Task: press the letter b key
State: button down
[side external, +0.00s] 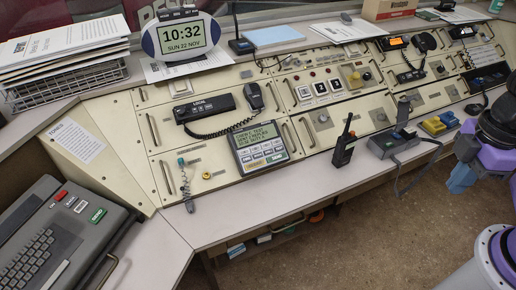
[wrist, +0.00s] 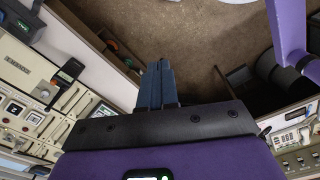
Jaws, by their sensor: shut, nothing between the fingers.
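The keyboard (side external: 30,262) with small dark keys is part of a grey console unit (side external: 75,215) at the lower left of the side view. The letter on each key is too small to read, so I cannot pick out the b key. A corner of a dark unit with a green label (wrist: 22,22) shows at the top left of the wrist view. My gripper (wrist: 158,65) has blue fingers held together with nothing between them. In the side view my gripper (side external: 458,186) is at the far right, in the air and far from the keyboard.
A sloping cream panel with switches (side external: 320,88) runs along the back. A handheld radio (side external: 344,142) and a grey pedal-like device (side external: 393,143) stand on the ledge. A display box (side external: 259,147) and coiled-cord handset (side external: 254,97) sit left of them. Brown floor (side external: 345,240) lies in front.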

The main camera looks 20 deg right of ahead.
aim_at(255, 149)
jog(key=shift+a, duration=0.1)
dwell(0.7)
jog(key=w+a+f+t+y, duration=0.2)
jog(key=w+a+f+y, duration=0.1)
jog(key=w+a, duration=0.65)
jog(key=w+a+f+t+y, duration=0.2)
jog(key=w+a+f, duration=0.1)
jog(key=w+a, duration=0.65)
jog(key=w+f+t+h, duration=0.1)
jog(key=w+f+t, duration=0.1)
jog(key=w, duration=0.4)
jog(key=w+a+f+t+h, duration=0.1)
jog(key=w+f+t, duration=0.1)
jog(key=w+t, duration=0.3)
jog(key=w+f+t+h, duration=0.1)
jog(key=w+f+t, duration=0.2)
jog(key=w, duration=0.3)
jog(key=shift+w+a+m+t, duration=0.15)
jog(key=shift+w+m+t, duration=0.2)
jog(key=shift+t, duration=0.25)
jog(key=shift+w+f, duration=0.8)
jog(key=shift+f, duration=0.4)
jog(key=shift+w+f, duration=0.8)
jog(key=shift+f, duration=0.45)
jog(key=shift+w+f, duration=0.8)
jog(key=shift+f, duration=0.4)
